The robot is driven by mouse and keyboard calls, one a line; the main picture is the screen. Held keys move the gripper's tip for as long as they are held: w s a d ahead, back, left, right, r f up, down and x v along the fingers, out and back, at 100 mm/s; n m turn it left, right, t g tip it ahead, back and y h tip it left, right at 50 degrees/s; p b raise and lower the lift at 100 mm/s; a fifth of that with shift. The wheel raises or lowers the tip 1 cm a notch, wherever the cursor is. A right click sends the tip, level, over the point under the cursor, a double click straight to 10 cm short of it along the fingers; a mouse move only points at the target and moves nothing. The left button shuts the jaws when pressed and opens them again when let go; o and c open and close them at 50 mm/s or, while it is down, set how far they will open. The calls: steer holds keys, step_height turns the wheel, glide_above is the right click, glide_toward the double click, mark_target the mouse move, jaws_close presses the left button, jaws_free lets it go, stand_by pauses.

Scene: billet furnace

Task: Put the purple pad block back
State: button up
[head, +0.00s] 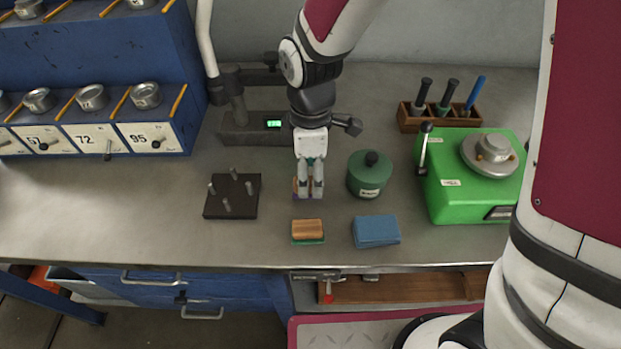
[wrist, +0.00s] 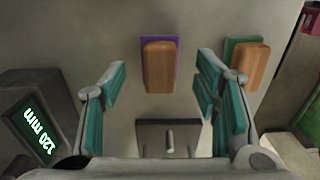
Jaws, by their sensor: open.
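The purple pad block (wrist: 160,66) has a wooden top over a purple pad and lies on the bench. In the wrist view it lies just beyond the open fingers, roughly centred between them. In the head view it is mostly hidden behind my gripper (head: 309,194); only a sliver shows at its left. My gripper (wrist: 162,84) is open, pointing down at the bench, with nothing held. A similar block with a green pad (head: 308,231) lies nearer the front edge; it also shows at the right in the wrist view (wrist: 252,66).
A blue pad stack (head: 377,231) lies right of the green-pad block. A green lidded pot (head: 368,176) stands close to my gripper's right. A dark pegged plate (head: 232,197) is to its left. A gauge with a lit display (head: 273,124) stands behind. A green machine (head: 450,190) is farther right.

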mark_target(310, 180)
step_height(310, 180, up, 9)
steer(key=s+d+r+m+t, duration=0.2)
steer(key=s+d+r+m, duration=0.3)
steer(key=d+r+m, duration=0.4)
steer(key=s+d+r+m+t, duration=0.2)
steer(key=s+d+m, duration=0.6)
steer(key=s+d, duration=0.1)
steer(key=shift+s+r+m, duration=0.25)
steer(key=shift+s+m, duration=0.05)
steer(key=shift+s, duration=0.6)
steer(key=shift+a, duration=0.1)
